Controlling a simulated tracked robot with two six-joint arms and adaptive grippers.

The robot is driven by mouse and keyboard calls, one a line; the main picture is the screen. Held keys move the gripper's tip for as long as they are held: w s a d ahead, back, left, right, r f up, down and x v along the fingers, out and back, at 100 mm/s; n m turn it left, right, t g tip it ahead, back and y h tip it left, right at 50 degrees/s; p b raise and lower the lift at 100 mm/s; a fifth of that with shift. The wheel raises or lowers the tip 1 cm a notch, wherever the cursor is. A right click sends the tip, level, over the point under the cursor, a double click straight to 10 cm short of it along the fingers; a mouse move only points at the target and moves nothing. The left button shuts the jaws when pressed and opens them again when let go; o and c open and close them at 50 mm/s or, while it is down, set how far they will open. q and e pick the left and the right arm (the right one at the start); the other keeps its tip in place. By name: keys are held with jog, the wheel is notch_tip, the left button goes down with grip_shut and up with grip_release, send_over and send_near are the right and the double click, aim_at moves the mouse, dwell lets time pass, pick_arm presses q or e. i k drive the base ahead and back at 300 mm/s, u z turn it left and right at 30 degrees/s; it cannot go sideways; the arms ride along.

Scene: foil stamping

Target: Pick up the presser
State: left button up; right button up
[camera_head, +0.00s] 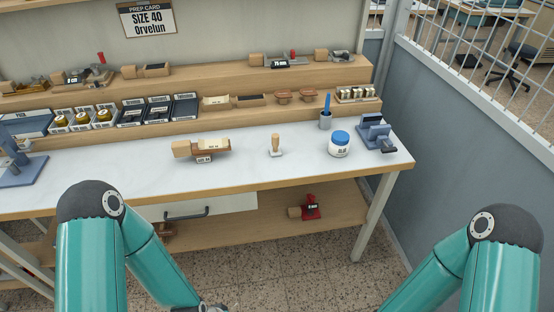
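The likely presser (276,143) is a small tool with an upright light-wood handle on a pale flat base. It stands upright on the white worktop (110,172), near the middle of the bench and clear of other things. My two teal arms come in at the bottom left and bottom right, well in front of the bench. Only a grey bit of my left wrist shows at the bottom edge. Neither gripper's fingers are in the picture, and nothing touches the presser.
A wooden block with a labelled piece (202,149) lies left of the presser. A white jar with a blue lid (339,144), a grey cup (325,122) and a blue-grey device (373,133) stand to the right. Stepped shelves with trays rise behind. A drawer handle (186,214) juts out below.

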aim_at(275, 151)
jog(key=k, duration=0.95)
jog(key=i, duration=1.7)
jog(key=u, duration=0.8)
jog(key=k, duration=0.7)
jog(key=u, duration=0.25)
jog(key=i, duration=0.75)
jog(key=z, duration=0.1)
